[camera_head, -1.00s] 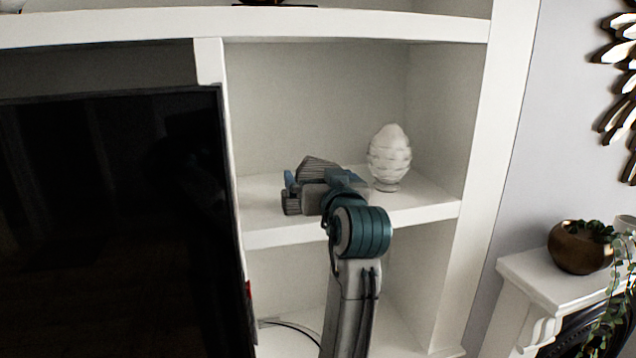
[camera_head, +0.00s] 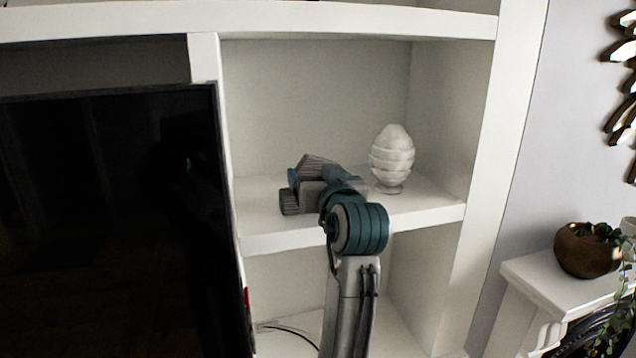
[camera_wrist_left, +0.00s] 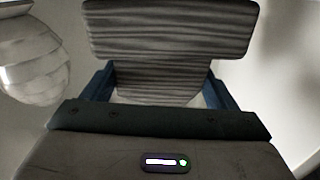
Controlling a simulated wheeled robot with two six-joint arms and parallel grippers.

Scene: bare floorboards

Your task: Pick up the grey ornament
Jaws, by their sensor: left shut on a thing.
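The grey ornament (camera_head: 316,163) is a block-like piece with dark and light stripes, on the middle shelf (camera_head: 415,207). In the left wrist view the ornament (camera_wrist_left: 165,28) shows a wide upper slab and a narrower part below it. My left gripper (camera_head: 306,183) reaches in over the shelf and is shut on the ornament. In the left wrist view its blue fingers (camera_wrist_left: 158,84) sit on both sides of the narrower part. My gripper hides part of the ornament in the head view, and I cannot tell whether its base touches the shelf. My right gripper is out of view.
A white layered egg-shaped ornament (camera_head: 392,158) stands on the shelf, right of my gripper; it also shows in the left wrist view (camera_wrist_left: 32,60). A black screen (camera_head: 110,220) is at left. A bronze pot (camera_head: 586,250) with a plant stands on the right-hand mantel.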

